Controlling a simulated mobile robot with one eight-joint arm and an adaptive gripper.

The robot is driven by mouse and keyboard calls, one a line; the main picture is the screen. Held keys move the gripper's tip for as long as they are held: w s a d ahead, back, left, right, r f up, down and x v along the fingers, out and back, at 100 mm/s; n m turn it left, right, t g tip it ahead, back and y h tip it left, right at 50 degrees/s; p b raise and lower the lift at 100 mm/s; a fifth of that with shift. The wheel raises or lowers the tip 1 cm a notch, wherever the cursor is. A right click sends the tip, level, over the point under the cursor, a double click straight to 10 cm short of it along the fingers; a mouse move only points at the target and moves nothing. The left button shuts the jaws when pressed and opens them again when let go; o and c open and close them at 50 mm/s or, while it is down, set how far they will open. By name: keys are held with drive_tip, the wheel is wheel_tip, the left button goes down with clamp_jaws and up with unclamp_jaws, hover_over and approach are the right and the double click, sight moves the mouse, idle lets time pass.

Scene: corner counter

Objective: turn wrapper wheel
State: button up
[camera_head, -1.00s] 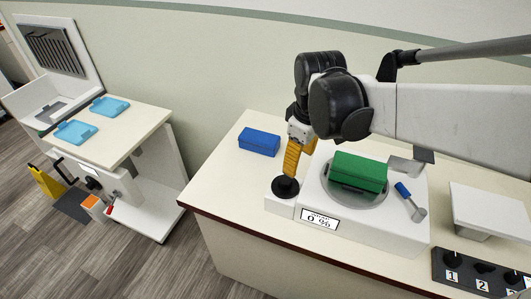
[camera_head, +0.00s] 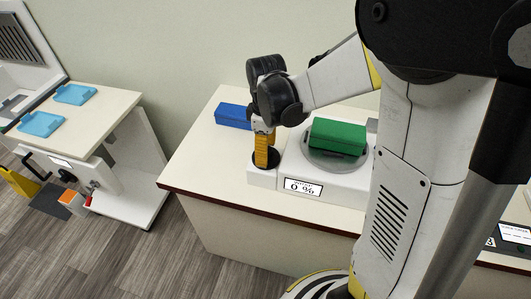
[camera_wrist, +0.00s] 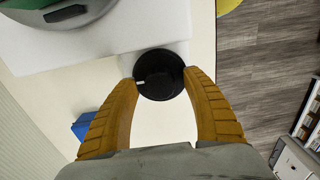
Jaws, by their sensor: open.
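The wrapper (camera_head: 335,181) is a white machine on the counter with a round turntable carrying a green block (camera_head: 338,135) and a front label reading "0 %". Its black wheel (camera_wrist: 159,75) lies at the machine's left end; in the head view it is mostly hidden under my fingers. My gripper (camera_wrist: 161,83) is open, with one yellow finger on each side of the wheel. In the wrist view the fingertips reach the wheel's edges; I cannot tell whether they touch it. A white mark shows on the wheel's left side.
A blue block (camera_head: 233,116) lies on the counter (camera_head: 195,165) left of the wrapper, behind my gripper. A separate white station (camera_head: 100,120) with light blue trays (camera_head: 40,124) stands at the left, across a floor gap. My arm hides the counter's right side.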

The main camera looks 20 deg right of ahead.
drive_tip(key=shift+f, duration=0.25)
drive_tip(key=c, duration=1.2)
drive_tip(key=shift+m, duration=0.3)
drive_tip(key=m, duration=0.4)
drive_tip(key=shift+m, duration=0.3)
drive_tip(key=m, duration=1)
drive_tip(key=shift+m, duration=0.4)
drive_tip(key=m, duration=0.5)
drive_tip(key=shift+m, duration=0.3)
